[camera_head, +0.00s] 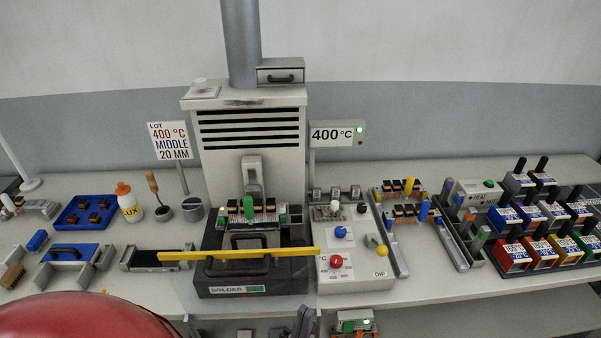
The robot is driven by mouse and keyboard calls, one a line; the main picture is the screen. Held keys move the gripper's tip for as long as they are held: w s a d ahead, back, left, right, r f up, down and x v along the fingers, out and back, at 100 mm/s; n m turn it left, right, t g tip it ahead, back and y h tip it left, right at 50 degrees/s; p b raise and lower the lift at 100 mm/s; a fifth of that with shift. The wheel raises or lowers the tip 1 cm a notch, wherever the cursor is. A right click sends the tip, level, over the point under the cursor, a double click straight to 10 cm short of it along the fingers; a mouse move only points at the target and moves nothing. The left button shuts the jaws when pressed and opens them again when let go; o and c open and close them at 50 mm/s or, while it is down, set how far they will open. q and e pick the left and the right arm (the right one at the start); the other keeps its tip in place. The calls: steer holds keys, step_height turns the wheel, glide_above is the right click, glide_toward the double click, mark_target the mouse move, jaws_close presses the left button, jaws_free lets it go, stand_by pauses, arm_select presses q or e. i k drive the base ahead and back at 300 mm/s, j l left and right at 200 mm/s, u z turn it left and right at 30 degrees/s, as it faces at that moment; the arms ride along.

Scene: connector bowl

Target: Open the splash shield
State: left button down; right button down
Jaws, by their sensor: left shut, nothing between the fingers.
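The solder machine (265,282) stands at the middle of the bench with a dark base labelled SOLDER. A long yellow bar (190,255) runs level across its front, and a dark handle-like frame shows behind it. The bar appears to belong to the splash shield; a clear panel cannot be made out. A connector rack with a green block (248,207) sits above the pot behind the bar. My left gripper (305,312) is at the bottom edge, in front of and below the machine, apart from the bar. It is shut and empty, partly cut off. My right gripper is not seen.
A control panel (355,270) with red, blue and yellow knobs stands right of the machine. Coloured bins (515,258) fill the right. Bare bench lies at front right.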

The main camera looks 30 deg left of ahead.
mark_target(209, 257)
steer(key=u, duration=1.3)
steer(key=k+j+z, duration=0.15)
steer(key=z, duration=0.2)
steer(key=k+j+z, duration=0.1)
steer(key=z, duration=0.3)
steer(key=k+l, duration=0.05)
steer(key=k, duration=0.05)
